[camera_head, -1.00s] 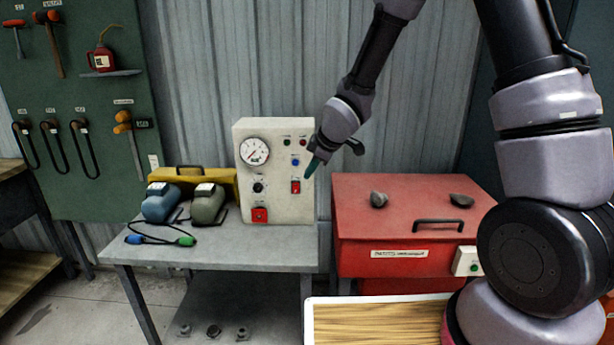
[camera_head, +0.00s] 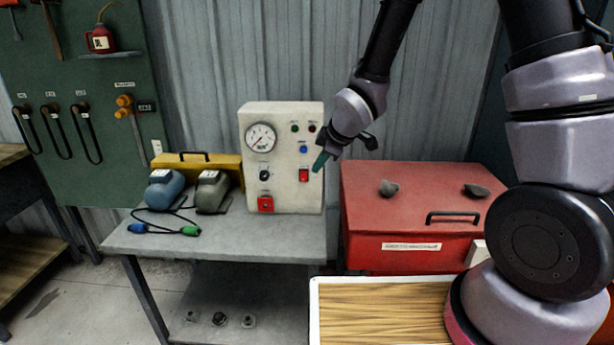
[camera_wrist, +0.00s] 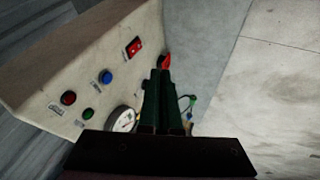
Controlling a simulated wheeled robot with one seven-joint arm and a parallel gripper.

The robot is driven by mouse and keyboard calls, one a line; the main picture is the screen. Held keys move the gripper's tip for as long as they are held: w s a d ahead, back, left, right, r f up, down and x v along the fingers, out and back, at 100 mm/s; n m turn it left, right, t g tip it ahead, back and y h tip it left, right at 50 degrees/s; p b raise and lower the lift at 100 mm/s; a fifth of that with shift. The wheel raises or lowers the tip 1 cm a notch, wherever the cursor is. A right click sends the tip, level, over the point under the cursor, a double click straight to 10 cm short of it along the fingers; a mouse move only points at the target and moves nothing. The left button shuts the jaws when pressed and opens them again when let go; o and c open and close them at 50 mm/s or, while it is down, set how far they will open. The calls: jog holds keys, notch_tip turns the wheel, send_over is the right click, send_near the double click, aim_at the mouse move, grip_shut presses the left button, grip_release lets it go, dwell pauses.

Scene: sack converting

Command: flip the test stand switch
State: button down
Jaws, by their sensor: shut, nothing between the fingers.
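The test stand (camera_head: 284,204) is a cream box with a round gauge (camera_head: 260,137) upright on a grey bench. Its red switch (camera_head: 304,175) sits on the right of the front panel, below a blue button (camera_head: 303,149). In the wrist view the red switch (camera_wrist: 133,47) shows above and left of the fingertips. My gripper (camera_head: 320,162) is shut and empty, its dark green fingers in front of the panel's right edge, close to the switch. I cannot tell whether they touch the panel. The fingers hide part of the panel in the wrist view (camera_wrist: 159,78).
A red chest (camera_head: 400,210) with two grey lumps stands right of the bench (camera_head: 240,243). A blue device (camera_head: 164,190), a grey-green device (camera_head: 212,192) and a cable lie left of the stand. A yellow case (camera_head: 225,161) is behind them. A wooden-topped surface (camera_head: 380,310) is in front.

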aim_at(302, 179)
jog(key=w+a+f, duration=0.3)
jog(key=w+f, duration=0.5)
jog(key=shift+w+a+f, duration=0.15)
jog(key=shift+w+f, duration=0.15)
jog(key=shift+f, duration=0.05)
jog(key=shift+w+f, duration=0.1)
jog(key=shift+w, duration=0.1)
dwell(0.4)
jog(key=shift+w+r, duration=0.1)
jog(key=shift+r, duration=0.75)
